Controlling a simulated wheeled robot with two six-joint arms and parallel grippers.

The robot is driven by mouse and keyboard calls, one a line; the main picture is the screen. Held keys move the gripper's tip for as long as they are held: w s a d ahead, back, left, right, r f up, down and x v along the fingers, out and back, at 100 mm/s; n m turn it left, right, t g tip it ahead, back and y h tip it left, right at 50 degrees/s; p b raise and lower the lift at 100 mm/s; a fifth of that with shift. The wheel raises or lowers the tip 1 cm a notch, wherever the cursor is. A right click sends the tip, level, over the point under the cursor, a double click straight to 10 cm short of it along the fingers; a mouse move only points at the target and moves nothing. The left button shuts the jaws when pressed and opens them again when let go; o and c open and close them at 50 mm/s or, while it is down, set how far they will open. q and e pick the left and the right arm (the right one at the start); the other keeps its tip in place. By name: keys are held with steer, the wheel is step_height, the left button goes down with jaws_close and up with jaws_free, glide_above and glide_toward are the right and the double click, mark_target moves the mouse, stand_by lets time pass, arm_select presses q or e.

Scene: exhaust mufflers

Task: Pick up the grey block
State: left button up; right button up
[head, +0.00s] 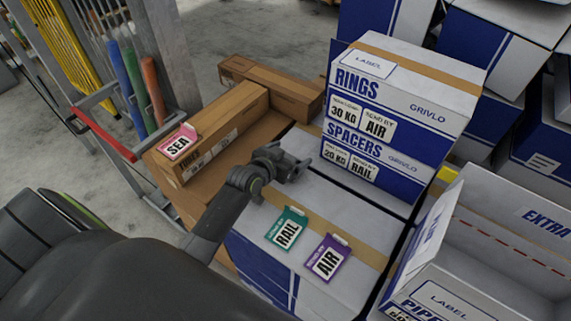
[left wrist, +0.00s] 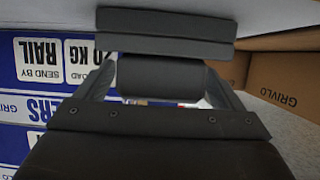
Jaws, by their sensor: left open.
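I cannot make out a separate grey block in either view. My left gripper (head: 290,165) is dark grey and open, above the closed white-and-blue box (head: 345,215) and just left of the SPACERS box (head: 372,165). In the left wrist view its dark fingers (left wrist: 166,34) fill the upper middle, and I see nothing held between them. A green RAIL tag (head: 287,229) and a purple AIR tag (head: 327,258) lie on the white box top. A red SEA tag (head: 178,142) lies on a brown carton (head: 215,130). My right gripper is not in view.
The RINGS box (head: 400,95) is stacked on the SPACERS box. An open EXTRA box (head: 510,225) stands at the right. A second brown carton (head: 270,85) lies behind. A metal rack (head: 110,90) with coloured tubes stands at the left. Open floor (head: 245,30) shows at the back.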

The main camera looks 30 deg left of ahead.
arm_select(q)
steer(key=c, duration=1.1)
